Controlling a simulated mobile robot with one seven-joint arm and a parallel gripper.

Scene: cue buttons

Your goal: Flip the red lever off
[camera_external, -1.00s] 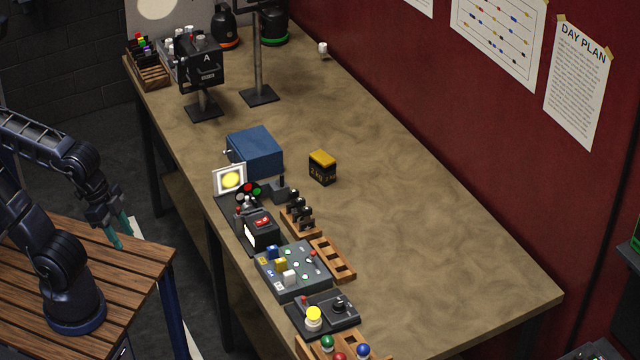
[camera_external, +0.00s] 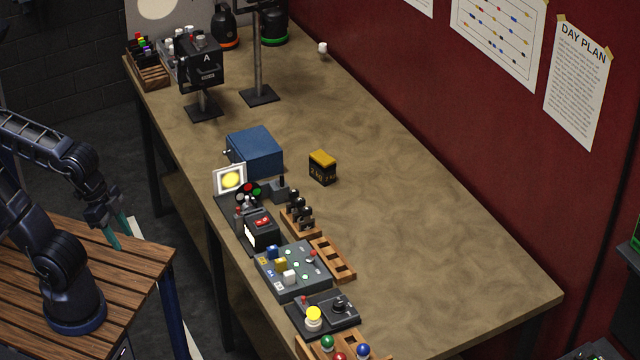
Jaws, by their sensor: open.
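A small red-tipped lever (camera_external: 313,253) stands at the right rear of a grey button console (camera_external: 293,291) near the table's front edge. Other small red parts show on neighbouring devices, and the picture is too small to tell which way any lever is set. My gripper (camera_external: 119,231) has teal fingers and hangs at the left over the edge of a wooden bench. It is open and empty, well apart from the console and the other devices.
A black box with a red switch (camera_external: 262,220), a black pad with a yellow button (camera_external: 313,314) and wooden racks (camera_external: 333,262) crowd the console. A blue box (camera_external: 254,151) stands behind. A floor gap separates the slatted bench (camera_external: 140,268) from the long table (camera_external: 440,255), whose right side is clear.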

